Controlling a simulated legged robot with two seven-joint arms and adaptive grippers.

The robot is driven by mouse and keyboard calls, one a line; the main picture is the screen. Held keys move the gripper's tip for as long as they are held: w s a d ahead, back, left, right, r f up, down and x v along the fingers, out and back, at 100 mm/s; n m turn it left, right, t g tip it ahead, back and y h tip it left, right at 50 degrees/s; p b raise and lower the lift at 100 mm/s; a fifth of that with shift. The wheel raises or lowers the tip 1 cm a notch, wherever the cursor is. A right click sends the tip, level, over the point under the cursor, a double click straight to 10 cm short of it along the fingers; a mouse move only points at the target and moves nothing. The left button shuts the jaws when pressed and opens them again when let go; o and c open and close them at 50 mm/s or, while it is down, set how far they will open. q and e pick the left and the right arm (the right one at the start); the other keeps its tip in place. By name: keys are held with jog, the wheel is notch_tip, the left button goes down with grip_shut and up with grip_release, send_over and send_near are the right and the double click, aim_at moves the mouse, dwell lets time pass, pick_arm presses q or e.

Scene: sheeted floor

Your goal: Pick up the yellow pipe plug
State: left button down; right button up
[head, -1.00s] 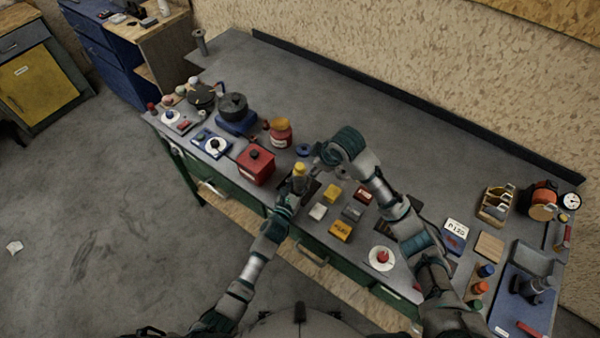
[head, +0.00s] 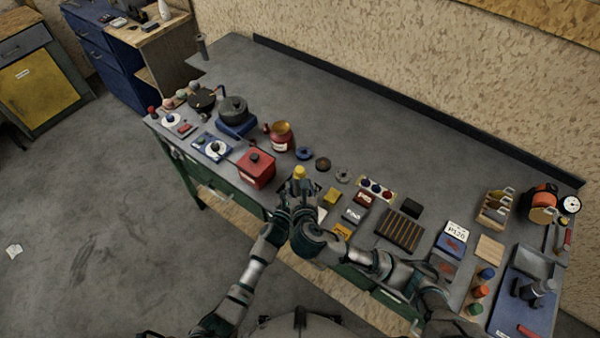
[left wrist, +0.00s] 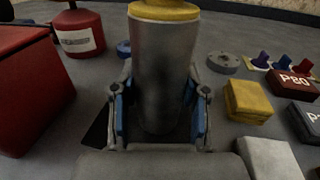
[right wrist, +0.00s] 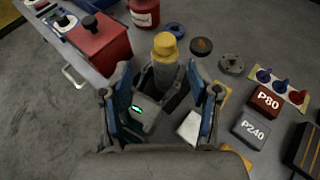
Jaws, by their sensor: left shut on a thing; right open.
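The yellow pipe plug (head: 299,172) caps the top of an upright grey pipe (left wrist: 165,75). The plug also shows in the left wrist view (left wrist: 164,11) and right wrist view (right wrist: 164,46). My left gripper (left wrist: 160,115) is shut on the grey pipe, below the plug. My right gripper (right wrist: 159,72) is open and empty. In the right wrist view its fingers frame the pipe and plug from the near side, with a gap on each side. In the head view my right arm hides much of my left gripper and the pipe's lower part.
A red box (head: 256,167) and red can (head: 280,136) stand left of the pipe. A yellow block (head: 332,196), P80 block (right wrist: 266,101) and P240 block (right wrist: 252,129) lie to the right. The back of the grey bench (head: 370,130) is clear.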

aim_at(301, 173)
jog(key=x, duration=0.7)
jog(key=d+x, duration=0.1)
jog(key=x, duration=0.1)
jog(key=shift+w+f, duration=0.25)
jog(key=shift+w, duration=0.05)
jog(key=c, duration=0.9)
